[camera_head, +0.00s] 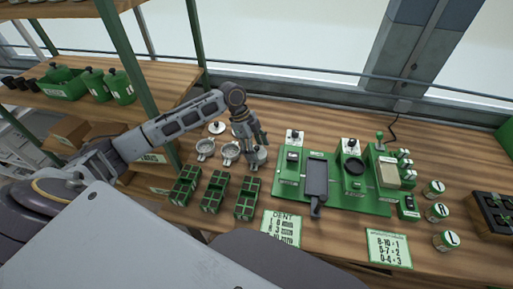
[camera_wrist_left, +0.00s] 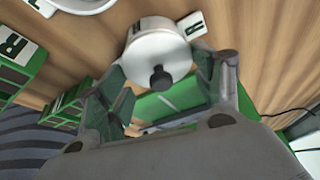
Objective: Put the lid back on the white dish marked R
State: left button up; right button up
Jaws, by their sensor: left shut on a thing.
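My left gripper (camera_head: 254,150) is over the rightmost of the white dishes in the head view. In the left wrist view its two fingers (camera_wrist_left: 162,85) stand on either side of a white round lid (camera_wrist_left: 155,50) with a black knob, and are shut on it. The lid lies over the white dish marked R, whose R tag (camera_wrist_left: 192,25) shows beside the lid. That dish (camera_head: 262,154) is partly hidden by the gripper in the head view. Whether the lid is fully seated cannot be told. My right gripper is not in view.
Two other white dishes (camera_head: 205,147) (camera_head: 230,152) stand to the left, with a loose white lid (camera_head: 216,127) behind them. Green cell trays (camera_head: 215,190) stand in front. A green seeder base (camera_head: 345,200) is to the right, with several labelled jars (camera_head: 437,212) beyond.

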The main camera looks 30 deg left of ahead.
pick_arm(q)
jog(key=o, duration=0.9)
jog(key=shift+o, duration=1)
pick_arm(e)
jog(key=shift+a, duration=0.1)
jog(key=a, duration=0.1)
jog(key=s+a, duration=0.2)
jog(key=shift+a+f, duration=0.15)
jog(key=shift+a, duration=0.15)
